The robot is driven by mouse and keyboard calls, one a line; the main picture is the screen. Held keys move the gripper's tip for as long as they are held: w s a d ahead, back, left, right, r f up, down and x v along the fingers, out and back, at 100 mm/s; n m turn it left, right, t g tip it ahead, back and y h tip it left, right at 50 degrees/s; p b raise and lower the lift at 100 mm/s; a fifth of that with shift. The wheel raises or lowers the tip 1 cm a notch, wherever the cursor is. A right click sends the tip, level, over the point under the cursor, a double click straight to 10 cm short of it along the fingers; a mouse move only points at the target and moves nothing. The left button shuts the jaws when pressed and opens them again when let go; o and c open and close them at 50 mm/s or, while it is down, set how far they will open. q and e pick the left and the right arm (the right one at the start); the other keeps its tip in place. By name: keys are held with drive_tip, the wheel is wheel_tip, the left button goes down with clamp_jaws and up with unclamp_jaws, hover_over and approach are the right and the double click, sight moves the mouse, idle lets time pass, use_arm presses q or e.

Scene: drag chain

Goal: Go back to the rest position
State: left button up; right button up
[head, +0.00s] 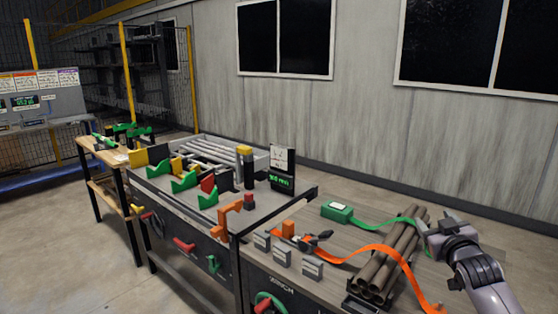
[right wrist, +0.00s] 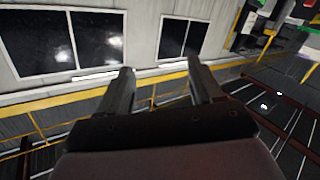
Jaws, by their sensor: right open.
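My right gripper (head: 428,236) is at the right of the head view, over the right side of the bench and beside the bundle of brown tubes. In the right wrist view its two fingers (right wrist: 162,86) stand apart with nothing between them. That view looks out past the fingers to a wall with dark windows and a yellow rail. My left gripper is in neither view.
The bundle of brown tubes (head: 386,262) lies on the bench (head: 335,240). An orange strap (head: 372,249) and a green strap (head: 375,221) cross it. A green box (head: 337,211) lies behind. A tray station with green and red fixtures (head: 205,180) stands left.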

drive_tip(key=s+a+f+g+y, duration=0.1)
drive_tip(key=s+a+f, duration=0.2)
drive_tip(key=s+f, duration=0.3)
drive_tip(key=s+a+f+n+g+y, duration=0.1)
drive_tip(key=s+a+f, duration=0.35)
drive_tip(key=f, duration=0.25)
drive_tip(key=s+a+f+g+y, duration=0.1)
drive_tip(key=s+a+f, duration=0.2)
drive_tip(key=s+f, duration=0.35)
drive_tip(key=s+a+f+g, duration=0.1)
drive_tip(key=s+a+f, duration=0.1)
drive_tip(key=s, duration=0.5)
drive_tip(key=s+a+f+g, duration=0.1)
drive_tip(key=s+a+f, duration=0.1)
drive_tip(key=s+f, duration=0.2)
drive_tip(key=s+a+f+m+g+y, duration=0.1)
drive_tip(key=s+a+f, duration=0.2)
drive_tip(key=s, duration=0.7)
